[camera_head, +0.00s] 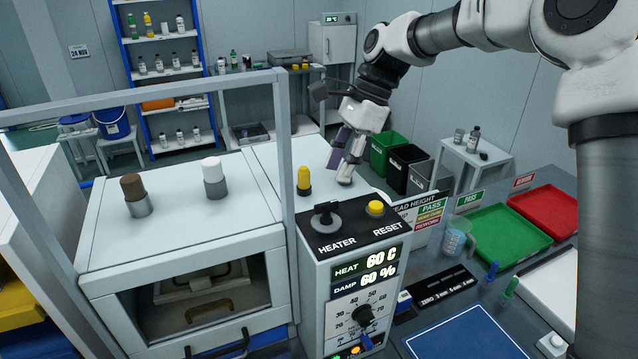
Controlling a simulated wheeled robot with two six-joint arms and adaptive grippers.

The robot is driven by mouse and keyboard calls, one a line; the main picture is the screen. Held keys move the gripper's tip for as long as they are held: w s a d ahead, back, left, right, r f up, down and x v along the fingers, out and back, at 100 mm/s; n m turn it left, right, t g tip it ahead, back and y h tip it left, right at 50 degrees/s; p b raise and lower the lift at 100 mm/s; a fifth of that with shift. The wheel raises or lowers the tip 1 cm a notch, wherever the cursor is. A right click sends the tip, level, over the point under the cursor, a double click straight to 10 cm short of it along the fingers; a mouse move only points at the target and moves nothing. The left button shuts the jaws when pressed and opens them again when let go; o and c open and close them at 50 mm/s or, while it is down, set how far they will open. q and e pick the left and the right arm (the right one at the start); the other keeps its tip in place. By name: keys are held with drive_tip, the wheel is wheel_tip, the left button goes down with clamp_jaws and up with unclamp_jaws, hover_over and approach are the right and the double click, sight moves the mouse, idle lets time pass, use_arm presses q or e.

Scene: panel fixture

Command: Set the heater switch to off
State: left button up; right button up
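The heater switch (325,214) is a dark knob on a grey round base, on the sloped black top plate of the control box, above the white word HEATER. I cannot read which setting it points to. My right gripper (342,174) hangs fingers down, beyond and above the switch in the picture, apart from it. Its fingers show edge-on near a yellow-topped post, so I cannot tell whether they are open or shut; no held object shows. My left gripper is not in view.
A yellow RESET button (376,208) sits right of the switch. A yellow-topped post (304,180) stands behind. A grey frame post (286,150) rises at left.

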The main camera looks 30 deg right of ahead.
sight(328, 203)
drive_tip(key=s+a+f, duration=0.1)
drive_tip(key=s+a+f+p, duration=0.1)
drive_tip(key=f, duration=0.1)
drive_tip(key=shift+s+a+f, duration=0.1)
drive_tip(key=shift+s+a, duration=0.05)
drive_tip(key=shift+s, duration=0.25)
drive_tip(key=w+f, duration=0.2)
drive_tip(key=shift+a+f+p, duration=0.2)
drive_tip(key=shift+f+p, duration=0.15)
drive_tip(key=shift+f, duration=0.05)
drive_tip(key=shift+s+a+r, duration=0.1)
drive_tip(key=shift+s+r, duration=0.15)
drive_tip(key=shift+s, duration=0.15)
clamp_jaws()
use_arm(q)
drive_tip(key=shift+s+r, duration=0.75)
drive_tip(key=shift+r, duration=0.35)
